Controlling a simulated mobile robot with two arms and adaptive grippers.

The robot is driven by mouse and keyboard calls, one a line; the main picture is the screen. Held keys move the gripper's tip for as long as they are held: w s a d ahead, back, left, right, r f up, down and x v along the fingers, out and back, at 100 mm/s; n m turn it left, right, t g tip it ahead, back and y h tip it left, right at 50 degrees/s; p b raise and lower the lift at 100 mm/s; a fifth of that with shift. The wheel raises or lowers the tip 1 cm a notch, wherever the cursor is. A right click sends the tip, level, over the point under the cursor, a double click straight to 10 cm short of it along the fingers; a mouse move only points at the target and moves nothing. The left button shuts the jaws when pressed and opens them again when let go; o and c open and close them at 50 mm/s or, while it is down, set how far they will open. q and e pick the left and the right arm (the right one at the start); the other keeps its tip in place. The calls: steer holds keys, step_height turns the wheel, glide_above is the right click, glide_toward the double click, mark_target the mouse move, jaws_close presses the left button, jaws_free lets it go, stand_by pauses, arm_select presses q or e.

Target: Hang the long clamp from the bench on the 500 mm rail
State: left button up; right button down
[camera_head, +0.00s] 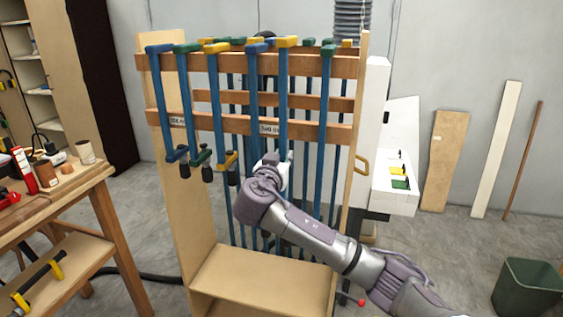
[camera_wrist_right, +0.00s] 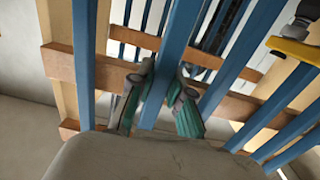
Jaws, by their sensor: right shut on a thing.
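A wooden clamp rack (camera_head: 165,200) stands in the middle of the head view, with several long blue-barred clamps on its rails. A small label reading roughly "500 mm" (camera_head: 269,129) sits on its lower front rail. A blue-barred clamp with a yellow head (camera_head: 283,90) is upright at the rack front, its head at the top rail (camera_head: 240,63). I cannot tell whether the head rests on that rail. My right gripper (camera_head: 277,168) is low on this bar. In the wrist view, its teal-padded fingers (camera_wrist_right: 160,103) close around the blue bar (camera_wrist_right: 178,45).
A wooden bench (camera_head: 85,185) with tools and a cup stands at the left. Neighbouring clamps (camera_head: 218,105) hang close to the held bar. A white cabinet (camera_head: 378,140) stands right of the rack, and a dark green bin (camera_head: 528,287) at the lower right.

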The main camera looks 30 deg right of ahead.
steer(key=shift+w+d+r, duration=0.1)
steer(key=shift+w+d, duration=0.1)
stand_by(0.6)
steer(key=shift+w+d+b, duration=0.45)
steer(key=shift+d+b, duration=0.1)
steer(key=shift+b, duration=0.1)
steer(key=shift+b+x, duration=0.4)
steer(key=shift+x, duration=0.5)
steer(key=shift+f+b, duration=0.25)
steer(key=shift+b, duration=0.05)
steer(key=shift+f+b, duration=0.7)
steer(key=shift+b, duration=0.05)
